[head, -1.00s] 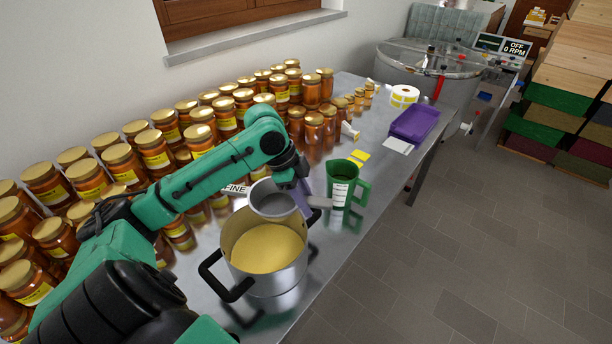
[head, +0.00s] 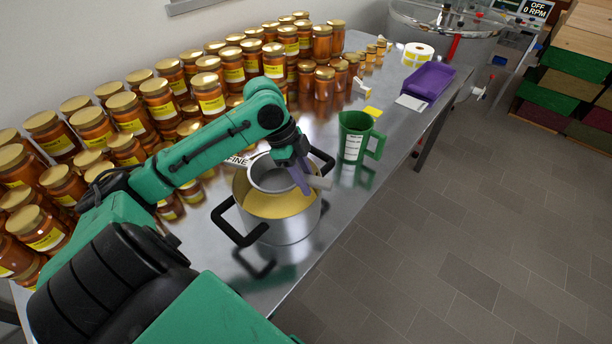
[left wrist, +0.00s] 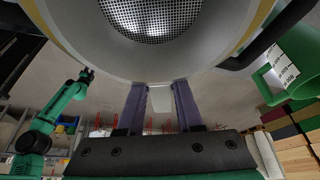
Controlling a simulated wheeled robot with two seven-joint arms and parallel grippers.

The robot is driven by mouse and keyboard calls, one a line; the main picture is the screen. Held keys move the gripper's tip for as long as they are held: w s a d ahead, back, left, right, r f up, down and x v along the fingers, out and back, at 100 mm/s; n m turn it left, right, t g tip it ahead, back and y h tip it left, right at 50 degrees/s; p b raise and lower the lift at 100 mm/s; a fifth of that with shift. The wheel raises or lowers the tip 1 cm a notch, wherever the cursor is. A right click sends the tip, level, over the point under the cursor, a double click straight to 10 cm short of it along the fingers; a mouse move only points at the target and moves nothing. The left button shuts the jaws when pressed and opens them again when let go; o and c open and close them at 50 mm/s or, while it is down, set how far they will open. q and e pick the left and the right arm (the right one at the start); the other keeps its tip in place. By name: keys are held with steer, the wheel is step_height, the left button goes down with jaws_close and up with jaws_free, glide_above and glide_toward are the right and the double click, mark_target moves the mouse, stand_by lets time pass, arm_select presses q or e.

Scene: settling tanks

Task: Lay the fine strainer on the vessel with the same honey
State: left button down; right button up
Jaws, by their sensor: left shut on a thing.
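The strainer (head: 268,180) is a small grey metal bowl with a short handle (head: 319,182). My left gripper (head: 303,180) is shut on it at the handle side and holds it over the steel pot (head: 289,232). The pot has black handles and holds pale yellow honey (head: 292,203). The strainer overlaps the far side of the pot's opening; I cannot tell whether it touches the rim. In the left wrist view the strainer's mesh (left wrist: 151,15) shows beyond the purple fingers. My right arm seems to show at the left there; its gripper (left wrist: 87,74) is too small to read.
A label reading FINE (head: 237,161) lies behind the pot. A green jug (head: 356,138) stands to the right. Rows of honey jars (head: 160,105) fill the left and back. A purple tray (head: 428,82) and a label roll (head: 417,52) lie farther along the table.

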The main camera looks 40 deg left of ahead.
arm_select(q)
steer(key=shift+f, duration=0.95)
steer(key=shift+c, duration=2.4)
jaws_free()
steer(key=shift+r, duration=0.1)
steer(key=v, duration=1.4)
steer(key=shift+r+b, duration=0.15)
steer(key=shift+b, duration=0.3)
